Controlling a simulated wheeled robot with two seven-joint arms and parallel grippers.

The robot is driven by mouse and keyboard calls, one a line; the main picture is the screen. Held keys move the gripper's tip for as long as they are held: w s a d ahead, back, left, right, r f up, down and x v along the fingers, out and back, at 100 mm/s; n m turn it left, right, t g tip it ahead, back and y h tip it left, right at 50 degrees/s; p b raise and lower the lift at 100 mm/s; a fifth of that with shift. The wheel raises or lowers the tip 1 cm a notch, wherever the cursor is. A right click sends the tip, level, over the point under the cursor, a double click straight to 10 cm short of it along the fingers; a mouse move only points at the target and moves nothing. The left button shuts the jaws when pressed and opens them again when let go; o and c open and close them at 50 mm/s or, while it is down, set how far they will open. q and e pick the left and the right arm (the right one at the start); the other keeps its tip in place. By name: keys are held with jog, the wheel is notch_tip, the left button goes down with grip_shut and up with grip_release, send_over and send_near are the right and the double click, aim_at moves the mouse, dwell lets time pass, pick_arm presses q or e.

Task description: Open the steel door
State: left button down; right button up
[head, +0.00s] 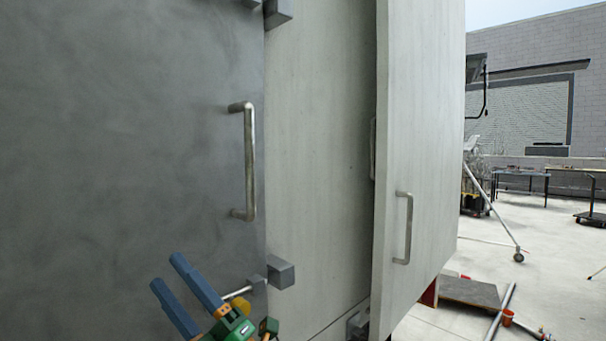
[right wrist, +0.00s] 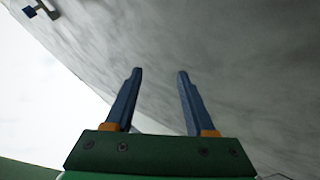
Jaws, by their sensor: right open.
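The steel door (head: 130,130) is the dark grey panel filling the left of the head view. Its upright bar handle (head: 250,160) is near its right edge. The door looks flush with the paler panel beside it. My right gripper (head: 168,272) is low in the head view, in front of the door, below and left of the handle. Its two blue fingers are apart and empty. In the right wrist view the open fingers (right wrist: 160,75) point at a grey surface (right wrist: 235,70), with no handle between them. My left gripper is not in view.
A pale door (head: 425,130) with its own handle (head: 404,228) stands ajar on the right. Grey blocks (head: 280,272) sit by the steel door's edge. Open concrete floor, a stand (head: 490,205) and tables (head: 520,175) lie farther right.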

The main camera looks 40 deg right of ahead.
jog(key=s+a+r+n+g+y, duration=0.35)
jog(key=n+g+y, duration=0.2)
jog(key=n, duration=0.45)
jog(key=s+a+r+n+g+y, duration=0.25)
jog(key=r+n+g+y, duration=0.2)
jog(key=n+g, duration=0.35)
jog(key=m+t+h+p, duration=0.3)
jog(key=t+h, duration=0.5)
jog(key=h, duration=1.2)
send_near(252, 163)
jog(key=shift+n, duration=0.4)
jog(key=w, duration=1)
jog(key=shift+a+r+p, duration=0.1)
jog(key=shift+a+p, duration=0.15)
jog(key=shift+p, duration=0.1)
jog(key=shift+w, duration=0.55)
jog(key=shift+c, duration=0.2)
